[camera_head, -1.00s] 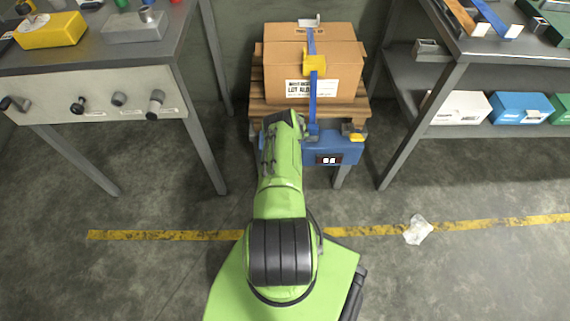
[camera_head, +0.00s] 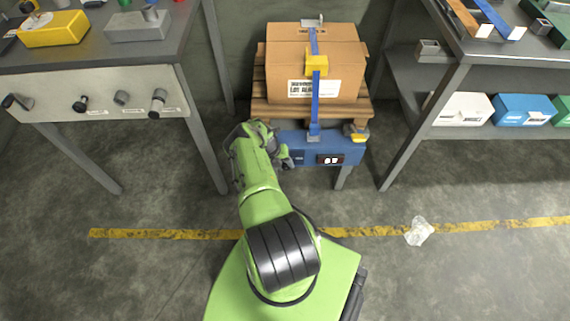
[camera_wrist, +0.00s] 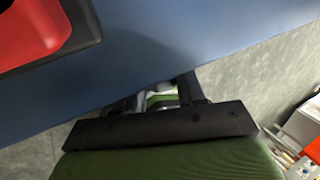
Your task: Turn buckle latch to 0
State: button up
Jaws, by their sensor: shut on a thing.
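A yellow buckle (camera_head: 316,65) sits on the blue strap (camera_head: 316,88), which runs down the front of a cardboard box (camera_head: 345,74). No separate latch lever can be made out on it. My gripper (camera_head: 287,158) is low at the left front of the blue stand (camera_head: 345,148), below and left of the buckle and apart from it. In the wrist view, my gripper (camera_wrist: 165,92) is close to a blue surface. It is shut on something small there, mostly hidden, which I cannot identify.
The blue stand carries a display (camera_head: 330,160) and a yellow-topped part (camera_head: 356,132). A wooden pallet (camera_head: 270,108) supports the box. Workbenches stand on both sides, with a left bench leg (camera_head: 205,150) near my arm. The wrist view shows a red black-rimmed part (camera_wrist: 30,30).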

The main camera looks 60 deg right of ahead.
dwell(0.4)
jog(key=o, duration=1.1)
jog(key=shift+c, duration=0.2)
jog(key=p+v, duration=0.6)
jog(key=v, duration=0.9)
jog(key=shift+w+a+r, duration=0.2)
jog(key=shift+w, duration=0.15)
